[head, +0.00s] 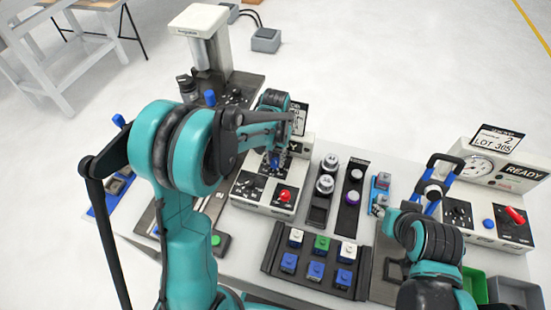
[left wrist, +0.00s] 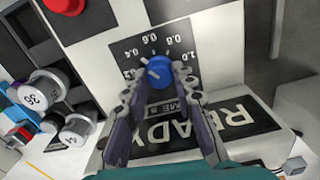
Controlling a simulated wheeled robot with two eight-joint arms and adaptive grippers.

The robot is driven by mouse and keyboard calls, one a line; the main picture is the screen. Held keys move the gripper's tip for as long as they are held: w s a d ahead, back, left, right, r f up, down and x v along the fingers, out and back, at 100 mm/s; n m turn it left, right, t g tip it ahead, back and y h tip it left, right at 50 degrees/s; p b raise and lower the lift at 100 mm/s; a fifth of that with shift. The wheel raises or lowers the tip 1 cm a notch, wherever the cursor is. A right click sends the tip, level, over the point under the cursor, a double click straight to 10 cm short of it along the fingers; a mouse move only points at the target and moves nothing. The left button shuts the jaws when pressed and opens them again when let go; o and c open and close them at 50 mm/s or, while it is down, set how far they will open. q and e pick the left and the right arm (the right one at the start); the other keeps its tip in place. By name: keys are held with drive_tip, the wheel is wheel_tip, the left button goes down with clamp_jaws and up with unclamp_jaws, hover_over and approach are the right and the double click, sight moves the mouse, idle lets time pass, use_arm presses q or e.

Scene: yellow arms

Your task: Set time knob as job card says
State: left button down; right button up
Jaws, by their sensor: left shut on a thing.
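The blue time knob (left wrist: 159,71) sits on a black dial plate (left wrist: 128,52) marked from 0.2 to 1.0, with "TIME" lettering beside it. My left gripper (left wrist: 162,74) is shut on this knob, with a finger on either side. A pale mark shows on the knob, but I cannot tell exactly which number it points to. In the head view my left gripper (head: 276,158) reaches down to the front of the middle machine (head: 258,197), and its arm hides part of it. A card (head: 299,117) behind that machine is partly hidden and unreadable.
A red button (head: 285,196) is on the middle machine, near the knob. Grey weights (head: 326,174) stand to its right. A tray (head: 268,262) of coloured blocks is in front. The right machine (head: 470,212) has a READY display and a card reading "2 LOT 305" (head: 497,140).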

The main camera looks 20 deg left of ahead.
sight(275, 161)
use_arm(q)
drive_tip(key=shift+n, duration=0.4)
drive_tip(key=c, duration=1.2)
unclamp_jaws()
drive_tip(key=shift+r, duration=0.1)
wheel_tip(275, 161, up, 12)
drive_tip(key=shift+f, duration=0.1)
drive_tip(key=shift+s, duration=0.1)
